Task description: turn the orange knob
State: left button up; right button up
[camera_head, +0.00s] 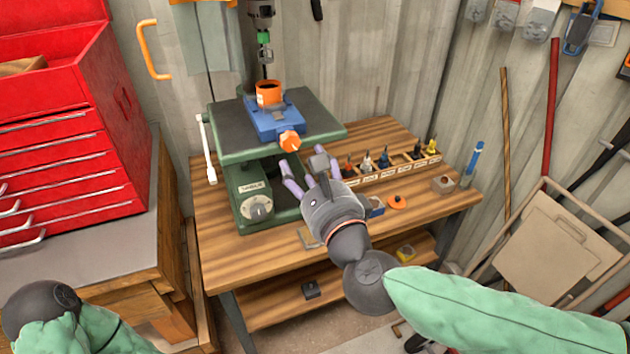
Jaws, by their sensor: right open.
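The orange knob (289,140) is on the front end of a blue vise (266,124), which sits on the green table (235,130) of a drill press. An orange cup-like part (269,94) is on the vise. My right gripper (302,163) is open, with its fingers pointing up toward the knob from just below and in front of it. I see a small gap between the fingers and the knob, and nothing between the fingers. My left arm shows at the bottom left, but its gripper is out of view.
A dial labelled table (257,207) is on the press base. A red tool chest (75,170) stands left, a folded chair (550,240) right.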

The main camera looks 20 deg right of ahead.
jog(key=shift+s+d, duration=0.1)
jog(key=shift+s, duration=1.85)
jog(key=shift+w+f, duration=0.1)
jog(key=w+a+f+n+g+p, duration=0.1)
jog(key=w+a+f+n+g, duration=0.1)
jog(key=w+f+n, duration=0.4)
jog(key=w+a+f+n+g+p, duration=0.1)
jog(key=w+a+f+n+g, duration=0.15)
jog(key=f, duration=0.55)
notch_tip(320, 180, down, 15)
jog(key=n+g+y+p, duration=0.1)
jog(key=n+g+p, duration=0.1)
jog(key=n+g, duration=0.35)
jog(key=s+f+n+g+y+p, duration=0.1)
jog(key=s+f+n+g, duration=0.2)
jog(key=s+f, duration=0.6)
jog(key=s+a+f+n+g+y+p, duration=0.1)
jog(key=s+f+n+g, duration=0.3)
jog(key=f, duration=1.2)
jog(key=s+n+p, duration=0.1)
jog(key=s+n, duration=0.2)
jog(key=s, duration=0.3)
jog(key=shift+f+g, duration=0.3)
jog(key=shift+f, duration=0.1)
